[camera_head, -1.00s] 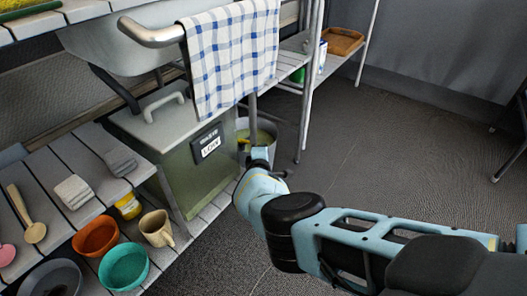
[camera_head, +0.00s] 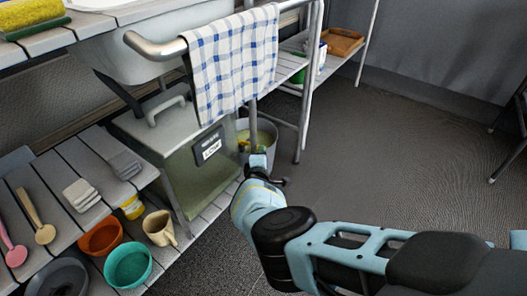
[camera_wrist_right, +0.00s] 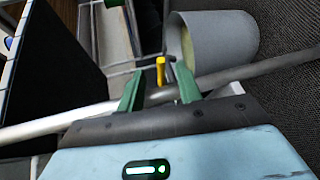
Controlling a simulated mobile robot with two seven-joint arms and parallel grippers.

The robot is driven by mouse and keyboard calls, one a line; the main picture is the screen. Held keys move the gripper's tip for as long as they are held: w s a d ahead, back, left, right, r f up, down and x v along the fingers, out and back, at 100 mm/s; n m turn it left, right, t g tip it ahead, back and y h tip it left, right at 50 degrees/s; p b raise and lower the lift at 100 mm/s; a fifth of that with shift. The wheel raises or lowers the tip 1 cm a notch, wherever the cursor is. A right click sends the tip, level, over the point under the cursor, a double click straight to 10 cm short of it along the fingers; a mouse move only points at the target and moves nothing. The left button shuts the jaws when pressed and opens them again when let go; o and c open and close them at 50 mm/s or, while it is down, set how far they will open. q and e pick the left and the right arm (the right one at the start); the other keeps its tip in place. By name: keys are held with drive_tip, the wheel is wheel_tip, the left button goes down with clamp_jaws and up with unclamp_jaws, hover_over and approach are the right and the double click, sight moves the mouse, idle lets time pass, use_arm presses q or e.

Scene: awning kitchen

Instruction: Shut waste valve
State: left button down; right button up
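The waste tank (camera_head: 200,185) is a green-grey box with a grey lid and a black-and-white label, under the sink. The valve's yellow lever (camera_wrist_right: 160,70) stands between the green fingers of my right gripper (camera_wrist_right: 158,88) in the right wrist view. The fingers are apart, one on each side of the lever, with visible gaps to it. In the head view my right gripper (camera_head: 257,161) is at the tank's right side, just in front of a bucket, and hides most of the valve. My left gripper is not in view.
A grey bucket (camera_wrist_right: 212,45) stands close beyond the fingers. A metal bar (camera_wrist_right: 265,70) crosses near the gripper. A checked towel (camera_head: 233,65) hangs from the rail above. Bowls and a mug (camera_head: 160,228) sit on the left lower shelf. The floor at right is clear.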

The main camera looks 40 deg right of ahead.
drive_tip(key=shift+p+v, duration=1.25)
drive_tip(key=shift+v, duration=1)
drive_tip(key=shift+c, duration=0.3)
